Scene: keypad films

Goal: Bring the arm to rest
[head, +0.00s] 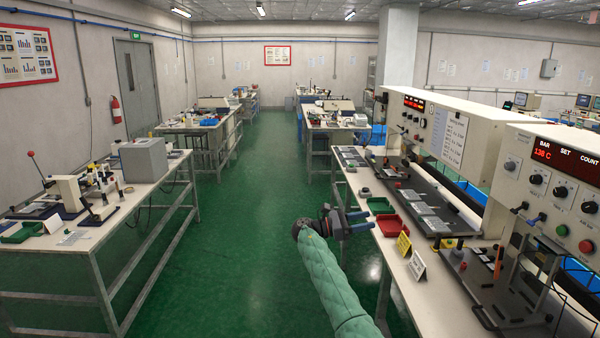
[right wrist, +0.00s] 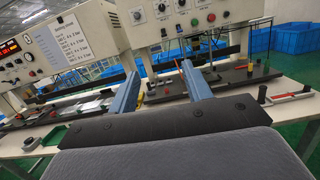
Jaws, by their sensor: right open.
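My right arm, in a green quilted sleeve (head: 338,285), reaches up from the bottom of the head view. My right gripper (head: 366,221) is open beside the front edge of the right-hand workbench (head: 378,240), near a red tray. In the right wrist view the two blue fingers of the gripper (right wrist: 160,69) stand apart with nothing seen held between them. The bench and its machines show beyond the fingers. My left gripper is in neither view.
A red tray (head: 393,226) and a green-and-red tray (head: 380,205) lie near the bench edge, with a yellow sign (head: 404,243) and a white sign (head: 417,265). Control machines (head: 548,190) stand behind. The green aisle floor (head: 240,240) is clear up to the left bench (head: 140,192).

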